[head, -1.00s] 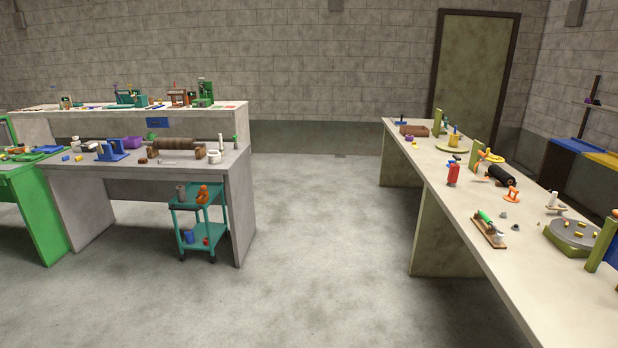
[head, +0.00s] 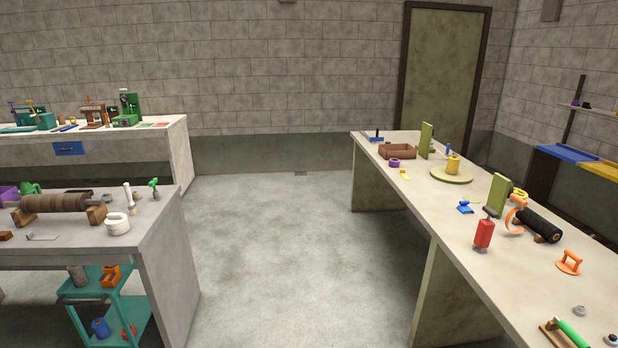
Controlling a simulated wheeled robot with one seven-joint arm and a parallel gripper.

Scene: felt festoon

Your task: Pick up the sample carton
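I cannot make out for certain which thing is the sample carton. A brown open box (head: 397,152) sits near the far end of the right-hand workbench (head: 412,196), but it looks more like a tray than a carton. My gripper is not in the head view.
Bare floor (head: 270,260) lies between the right-hand workbench and the left bench (head: 140,232). A teal cart (head: 128,312) stands under the left bench. The right bench carries a red bottle-like item (head: 483,236), a black roller (head: 539,225) and a round turntable (head: 451,175). A door (head: 445,80) is behind.

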